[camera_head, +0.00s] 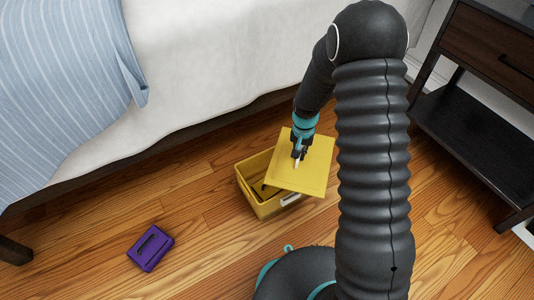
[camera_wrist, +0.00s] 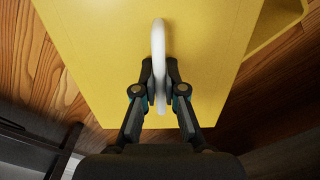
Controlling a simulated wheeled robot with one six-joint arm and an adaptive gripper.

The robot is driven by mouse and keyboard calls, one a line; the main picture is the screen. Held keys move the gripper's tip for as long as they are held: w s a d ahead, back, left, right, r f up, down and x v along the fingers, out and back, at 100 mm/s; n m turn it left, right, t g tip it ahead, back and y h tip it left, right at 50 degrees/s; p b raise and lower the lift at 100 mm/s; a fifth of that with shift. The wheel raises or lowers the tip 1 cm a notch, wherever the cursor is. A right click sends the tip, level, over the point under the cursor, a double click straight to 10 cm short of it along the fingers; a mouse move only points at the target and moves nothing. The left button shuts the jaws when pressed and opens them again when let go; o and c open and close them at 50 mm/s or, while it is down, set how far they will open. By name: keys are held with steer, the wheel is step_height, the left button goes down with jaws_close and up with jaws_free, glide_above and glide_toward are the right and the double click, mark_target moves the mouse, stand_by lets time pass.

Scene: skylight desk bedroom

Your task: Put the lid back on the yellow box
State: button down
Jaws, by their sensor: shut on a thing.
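The yellow box (camera_head: 243,184) sits on the wooden floor beside the bed, with its left part open. The flat yellow lid (camera_head: 313,177) is over the right part of the box and reaches past its right side. I cannot tell whether the lid touches the rim. My gripper (camera_head: 297,158) is above the lid, shut on its white handle. In the wrist view my gripper (camera_wrist: 160,88) pinches the white ring handle (camera_wrist: 158,45) from both sides, with the lid (camera_wrist: 100,45) filling the middle. A corner of the box (camera_wrist: 275,28) shows at the upper right.
A purple case (camera_head: 150,248) lies on the floor at the lower left. The bed (camera_head: 200,60) runs along the back, its dark frame close behind the box. A dark nightstand (camera_head: 470,120) stands at the right. The floor between case and box is clear.

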mark_target(274, 154)
steer(key=a+m, duration=0.1)
steer(key=a, duration=0.2)
steer(key=w+a+f, duration=0.1)
steer(key=a, duration=0.1)
steer(key=a+m+p, duration=0.1)
steer(key=a, duration=0.2)
steer(key=shift+w+a+f+m, duration=0.2)
steer(key=shift+a+f+m, duration=0.1)
steer(key=shift+f+b, duration=1.95)
steer(key=shift+f, duration=1.25)
steer(key=shift+f+b, duration=0.15)
steer(key=shift+b, duration=0.25)
steer(key=c, duration=0.7)
jaws_free()
